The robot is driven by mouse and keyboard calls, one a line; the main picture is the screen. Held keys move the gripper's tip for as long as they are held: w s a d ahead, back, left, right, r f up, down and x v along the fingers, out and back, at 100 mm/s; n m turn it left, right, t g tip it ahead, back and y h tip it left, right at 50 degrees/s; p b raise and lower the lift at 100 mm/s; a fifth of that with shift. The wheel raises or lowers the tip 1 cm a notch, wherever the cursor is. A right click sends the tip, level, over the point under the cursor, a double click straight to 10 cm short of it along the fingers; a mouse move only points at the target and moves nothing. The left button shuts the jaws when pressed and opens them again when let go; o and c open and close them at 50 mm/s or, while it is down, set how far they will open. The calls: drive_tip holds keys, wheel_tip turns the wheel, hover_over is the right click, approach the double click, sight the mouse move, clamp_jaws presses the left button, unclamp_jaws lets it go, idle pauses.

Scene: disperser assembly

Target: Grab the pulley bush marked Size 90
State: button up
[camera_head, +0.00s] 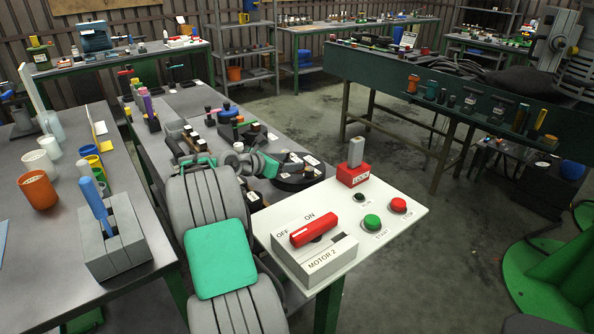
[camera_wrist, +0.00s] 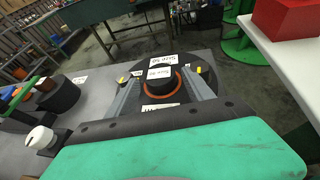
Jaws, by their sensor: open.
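A dark round pulley bush (camera_wrist: 160,86) with an orange ring lies on a wider black disc in the wrist view. White labels on and behind it are upside down and seem to read Size 90, though the print is small. My gripper (camera_wrist: 160,92) is open, with one finger on each side of the bush. I cannot tell whether either finger touches it. In the head view my gripper (camera_head: 262,163) is over the workbench beside the black disc (camera_head: 298,184), and my arm hides part of that area.
A dark cylinder (camera_wrist: 58,95) and a white knob (camera_wrist: 43,138) stand to the left in the wrist view. A white control panel (camera_head: 390,222) with a red switch and a red lock block (camera_head: 353,175) is close on the right of my arm. Several small parts crowd the bench behind.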

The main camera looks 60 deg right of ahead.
sight(295, 161)
drive_tip(key=x, duration=0.3)
drive_tip(key=shift+d+f, duration=0.2)
clamp_jaws()
idle(0.4)
drive_tip(key=shift+r, duration=0.15)
